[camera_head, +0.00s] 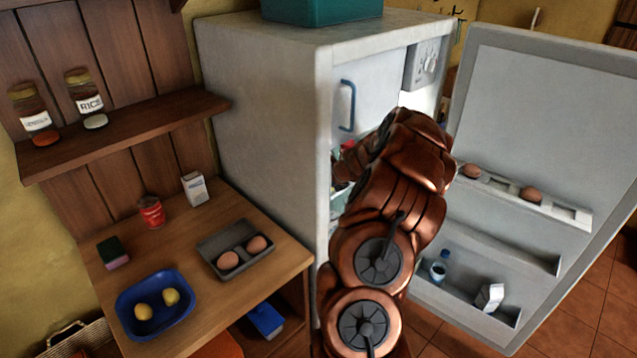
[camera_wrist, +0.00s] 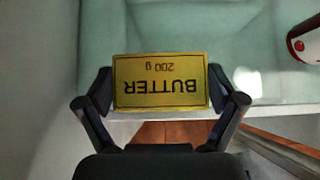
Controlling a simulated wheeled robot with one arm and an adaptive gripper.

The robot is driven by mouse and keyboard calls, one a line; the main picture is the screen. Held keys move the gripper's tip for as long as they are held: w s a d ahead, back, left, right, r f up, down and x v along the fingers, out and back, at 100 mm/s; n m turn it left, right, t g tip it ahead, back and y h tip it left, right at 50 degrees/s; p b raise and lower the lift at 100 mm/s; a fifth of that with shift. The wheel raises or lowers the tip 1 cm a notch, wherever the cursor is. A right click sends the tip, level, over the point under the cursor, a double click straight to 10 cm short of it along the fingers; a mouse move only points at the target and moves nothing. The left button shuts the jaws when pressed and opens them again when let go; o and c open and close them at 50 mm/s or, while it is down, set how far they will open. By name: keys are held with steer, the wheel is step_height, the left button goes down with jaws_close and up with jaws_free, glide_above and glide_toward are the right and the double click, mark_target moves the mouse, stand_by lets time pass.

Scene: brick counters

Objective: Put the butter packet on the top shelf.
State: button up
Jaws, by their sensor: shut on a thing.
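The yellow butter packet (camera_wrist: 160,82) lies between the two fingers of my gripper (camera_wrist: 160,90) in the wrist view, its "BUTTER 200 g" label upside down in the picture. The fingers touch it on both sides. Behind it is a pale greenish, glassy surface (camera_wrist: 225,30) inside the fridge; I cannot tell whether the packet touches it. In the head view my arm reaches into the open fridge (camera_head: 265,110) and hides the gripper, the packet and most of the shelves.
The fridge door (camera_head: 540,130) stands open at right, with eggs (camera_head: 530,194), a bottle (camera_head: 439,265) and a carton (camera_head: 489,297) in its racks. A red-and-white item (camera_wrist: 306,44) is right of the packet. A blue-handled compartment door (camera_head: 365,95) is above my arm. The wooden counter (camera_head: 205,290) is at left.

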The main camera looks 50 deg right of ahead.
steer(key=o, duration=1.1)
steer(key=shift+f, duration=0.1)
steer(key=shift+s+r, duration=0.45)
steer(key=shift+r, duration=0.15)
steer(key=s+r+b, duration=0.2)
steer(key=s+b, duration=0.2)
steer(key=s, duration=1)
steer(key=shift+s+a+r, duration=0.15)
steer(key=shift+s+r, duration=0.15)
steer(key=shift+s, duration=0.05)
